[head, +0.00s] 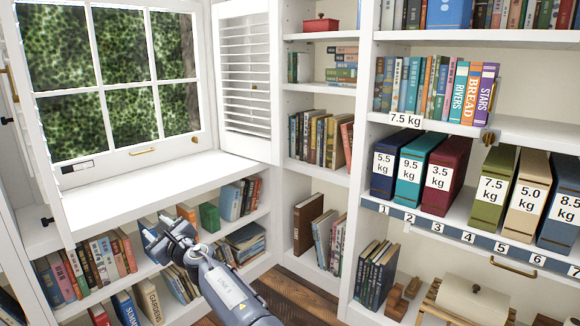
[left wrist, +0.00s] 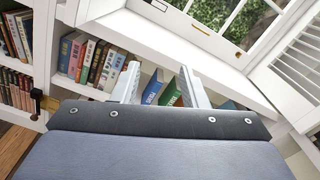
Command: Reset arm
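My left gripper (head: 160,236) is in front of the low bookshelf under the window in the head view. In the left wrist view its two fingers (left wrist: 158,88) stand apart with nothing between them, so it is open and empty. Books on the shelf show beyond the fingers. My left arm reaches up from the bottom of the head view. My right gripper is in neither view.
Weight-labelled boxes, such as the blue 5.5 kg (head: 393,166) and green 7.5 kg (head: 492,190), stand on a numbered shelf, with a gap between the maroon box (head: 446,175) and the green one. The windowsill (head: 150,190) is clear.

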